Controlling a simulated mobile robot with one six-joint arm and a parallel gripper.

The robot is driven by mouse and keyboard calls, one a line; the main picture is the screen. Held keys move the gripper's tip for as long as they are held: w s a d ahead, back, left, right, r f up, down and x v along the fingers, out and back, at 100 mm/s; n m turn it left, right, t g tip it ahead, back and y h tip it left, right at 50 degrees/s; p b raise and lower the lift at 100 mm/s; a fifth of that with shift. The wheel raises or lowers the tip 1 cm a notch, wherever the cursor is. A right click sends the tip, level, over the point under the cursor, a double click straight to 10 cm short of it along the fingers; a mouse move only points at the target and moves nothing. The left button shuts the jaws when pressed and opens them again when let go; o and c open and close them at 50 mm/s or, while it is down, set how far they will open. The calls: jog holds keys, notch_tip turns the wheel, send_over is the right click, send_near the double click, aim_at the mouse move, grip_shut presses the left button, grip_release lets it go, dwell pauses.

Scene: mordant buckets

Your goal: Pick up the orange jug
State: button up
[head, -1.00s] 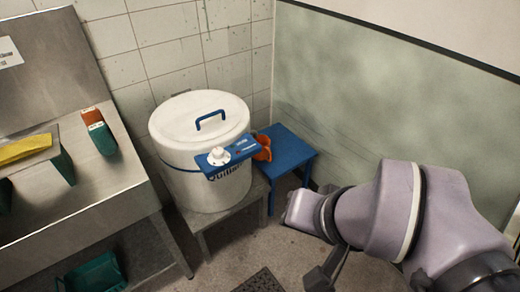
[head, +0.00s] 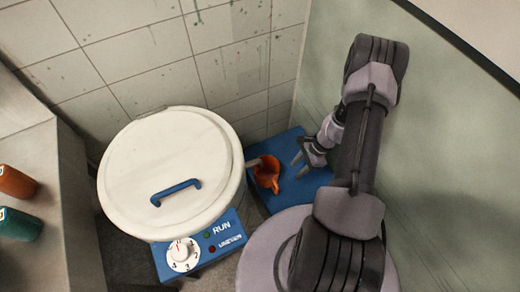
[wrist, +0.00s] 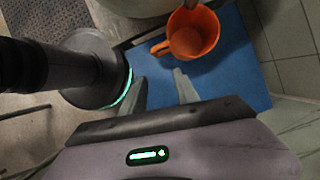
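The orange jug (head: 267,173) stands upright on a blue stool (head: 301,190) in the corner, beside the white lidded vessel. In the wrist view the orange jug (wrist: 193,34) is near the top, with its open mouth and inside showing. A loop-like part sticks out at its left. My gripper (head: 300,165) is just right of the jug in the head view, fingers apart and pointing towards it. In the wrist view my gripper (wrist: 159,77) has an empty gap between its fingers, just short of the jug, not visibly touching it. The jug's lower far side is hidden.
The large white vessel (head: 170,165) with a blue lid handle and blue control box (head: 205,243) stands close left of the jug. Tiled and green walls close in behind and right. A bench with an orange bottle (head: 16,182) and a green bottle (head: 20,225) is far left.

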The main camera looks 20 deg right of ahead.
jog(key=b+x, duration=0.2)
jog(key=x, duration=0.3)
jog(key=b+x, duration=0.3)
jog(key=x, duration=0.3)
jog(key=s+b+x, duration=0.1)
jog(key=b+x, duration=0.2)
jog(key=x, duration=0.3)
jog(key=shift+s+a, duration=0.15)
jog(key=shift+a, duration=0.25)
jog(key=shift+r, duration=0.1)
grip_shut()
